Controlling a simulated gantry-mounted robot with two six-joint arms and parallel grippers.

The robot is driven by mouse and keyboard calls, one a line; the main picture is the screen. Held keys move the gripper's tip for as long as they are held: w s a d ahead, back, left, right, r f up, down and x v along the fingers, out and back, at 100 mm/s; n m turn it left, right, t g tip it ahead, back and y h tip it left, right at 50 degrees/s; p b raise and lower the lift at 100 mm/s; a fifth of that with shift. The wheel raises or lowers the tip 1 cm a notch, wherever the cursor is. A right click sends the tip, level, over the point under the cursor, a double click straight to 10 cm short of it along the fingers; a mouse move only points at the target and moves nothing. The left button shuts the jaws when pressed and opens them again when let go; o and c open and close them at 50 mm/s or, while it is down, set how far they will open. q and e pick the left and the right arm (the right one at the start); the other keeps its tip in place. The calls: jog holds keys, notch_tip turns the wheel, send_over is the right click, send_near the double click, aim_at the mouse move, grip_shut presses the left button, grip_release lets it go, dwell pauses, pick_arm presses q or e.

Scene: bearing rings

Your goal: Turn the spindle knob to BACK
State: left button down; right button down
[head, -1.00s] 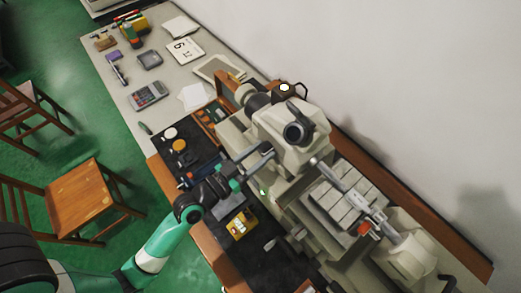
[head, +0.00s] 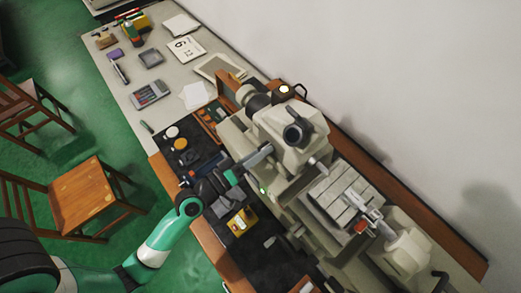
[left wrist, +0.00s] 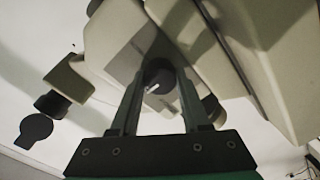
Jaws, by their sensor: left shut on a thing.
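The spindle knob (left wrist: 158,75) is a round dark knob with a pale mark on its face, on the underside of the cream machine's body in the left wrist view. My left gripper (left wrist: 157,88) has its two dark fingers around it, shut on the knob. In the head view the left gripper (head: 240,172) reaches up to the front of the cream machine (head: 275,135). The knob is hidden there, and I cannot read any BACK label. My right gripper is not in view.
A yellow box (head: 241,221) lies on the black mat (head: 270,262) beside my arm. The machine's slotted table (head: 345,193) is to the right. A calculator (head: 150,93) and papers lie on the bench behind. Wooden chairs (head: 80,190) stand at left.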

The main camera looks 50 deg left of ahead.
pick_arm(q)
jog(key=shift+n, duration=0.5)
jog(key=shift+c, duration=1.9)
grip_release()
